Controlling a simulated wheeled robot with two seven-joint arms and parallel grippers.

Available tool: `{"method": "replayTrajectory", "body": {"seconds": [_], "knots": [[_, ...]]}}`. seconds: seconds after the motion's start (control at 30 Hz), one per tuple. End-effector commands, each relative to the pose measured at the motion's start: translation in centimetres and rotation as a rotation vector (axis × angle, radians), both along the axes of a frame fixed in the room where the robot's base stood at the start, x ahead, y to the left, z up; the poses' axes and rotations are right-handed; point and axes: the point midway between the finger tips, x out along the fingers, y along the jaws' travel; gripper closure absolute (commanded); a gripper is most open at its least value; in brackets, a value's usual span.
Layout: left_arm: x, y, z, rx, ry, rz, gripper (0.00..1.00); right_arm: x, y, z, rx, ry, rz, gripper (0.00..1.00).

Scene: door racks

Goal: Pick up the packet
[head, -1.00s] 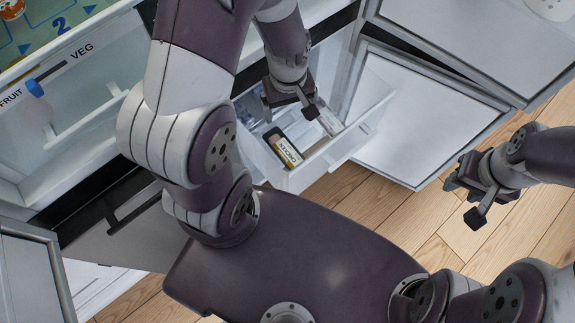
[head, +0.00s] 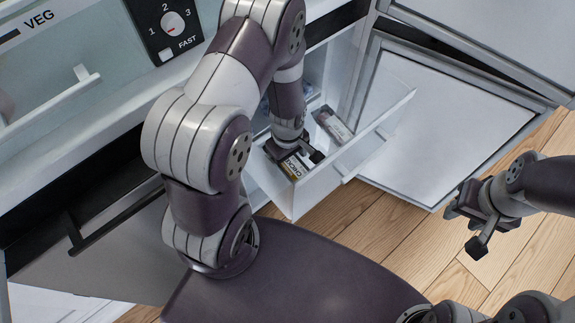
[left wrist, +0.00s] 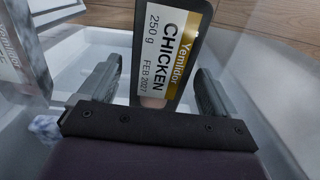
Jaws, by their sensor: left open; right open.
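In the head view the packet (head: 293,168) is partly hidden by my left gripper (head: 300,152). In the left wrist view my left gripper (left wrist: 155,92) is open, with one finger on each side of the packet's lower part. A gap shows beside the fingers, and they are not closed on it. My right gripper (head: 468,222) is open and empty, over the floor to the right.
Another pale packet (head: 333,124) lies further back in the drawer; it also shows at the left wrist view's left edge (left wrist: 20,50). The drawer's walls stand close around my left gripper. An open white door (head: 440,120) is at the right, with wood floor (head: 370,222) in front.

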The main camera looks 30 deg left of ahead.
Motion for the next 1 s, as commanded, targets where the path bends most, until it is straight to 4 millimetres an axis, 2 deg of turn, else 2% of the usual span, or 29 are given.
{"method": "replayTrajectory", "body": {"seconds": [0.17, 0.37, 0.4, 0.57, 0.67, 0.9, 1.0], "knots": [[0.0, 0.0, 0.0, 0.0, -0.001, 0.0, 0.09, 0.0, 0.0, 0.1, 0.0, -0.001, 0.0, 0.57], [0.0, 0.0, 0.0, 0.0, -0.001, 0.0, 0.7, 0.0, 0.0, 0.1, 0.0, -0.001, 0.0, 0.57], [0.0, 0.0, 0.0, 0.0, -0.001, 0.0, 0.76, 0.0, 0.0, 0.1, 0.0, -0.001, 0.0, 0.57], [0.0, 0.0, 0.0, 0.0, -0.001, -0.001, 0.76, 0.0, 0.0, 0.1, 0.0, 0.0, 0.0, 0.57], [0.1, 0.0, 0.8, 0.0, -0.002, -0.001, 0.76, 0.0, 0.0, 0.5, 0.0, 0.0, 0.0, 0.57], [0.1, 0.0, 6.9, 0.001, -0.006, -0.001, 0.76, 0.0, 0.0, 3.3, 0.0, -0.001, 0.0, 0.57], [0.1, 0.0, 8.8, 0.0, -0.004, -0.001, 0.76, 0.0, 0.0, 3.9, 0.0, -0.001, 0.0, 0.57]]}}
